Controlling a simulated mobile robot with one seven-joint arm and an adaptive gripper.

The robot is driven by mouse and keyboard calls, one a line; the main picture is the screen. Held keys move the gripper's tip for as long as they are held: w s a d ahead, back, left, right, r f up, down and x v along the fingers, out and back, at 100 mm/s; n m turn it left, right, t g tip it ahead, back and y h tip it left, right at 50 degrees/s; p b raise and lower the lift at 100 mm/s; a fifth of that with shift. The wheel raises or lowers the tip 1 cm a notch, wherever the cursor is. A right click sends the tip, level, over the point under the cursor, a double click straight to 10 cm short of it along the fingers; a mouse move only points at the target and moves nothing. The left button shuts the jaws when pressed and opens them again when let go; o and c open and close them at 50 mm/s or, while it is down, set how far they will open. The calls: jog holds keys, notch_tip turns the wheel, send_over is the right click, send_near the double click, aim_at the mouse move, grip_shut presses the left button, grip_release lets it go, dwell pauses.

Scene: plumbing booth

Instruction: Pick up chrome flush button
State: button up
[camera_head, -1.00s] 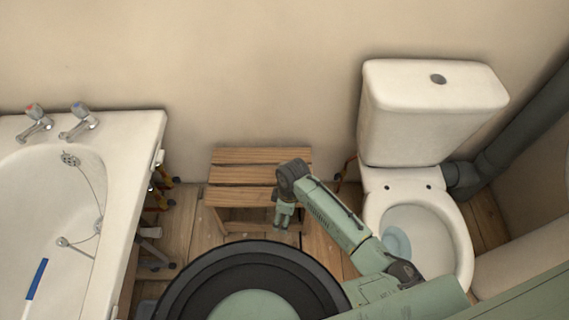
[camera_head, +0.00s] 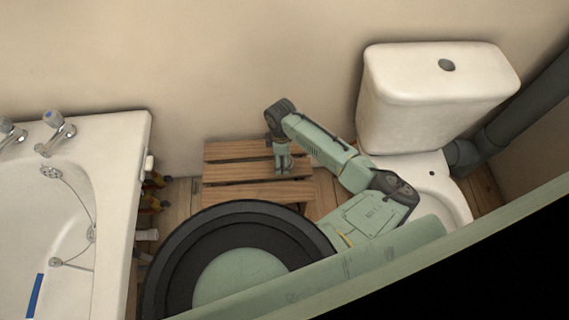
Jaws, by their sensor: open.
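The chrome flush button (camera_head: 447,65) is a small dark grey oval set in the lid of the white cistern (camera_head: 425,120) at the upper right. Nothing covers it. My gripper (camera_head: 284,172) points down over the wooden slatted stool, to the left of the cistern and well apart from the button. It is small in this view. It is open, with nothing seen between its fingers.
The wooden stool (camera_head: 225,171) stands against the wall. A white bathtub (camera_head: 118,165) with taps (camera_head: 58,132) is at the left. The toilet bowl is partly hidden behind my arm. A grey pipe (camera_head: 510,118) runs at the right. The wall above the stool is clear.

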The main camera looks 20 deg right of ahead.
jog(key=f, duration=0.4)
jog(key=shift+s+d+f+p, duration=0.15)
jog(key=shift+s+d+p, duration=0.05)
jog(key=shift+s+p, duration=0.1)
jog(key=shift+c, duration=0.3)
jog(key=c, duration=1.4)
jog(key=shift+w, duration=0.1)
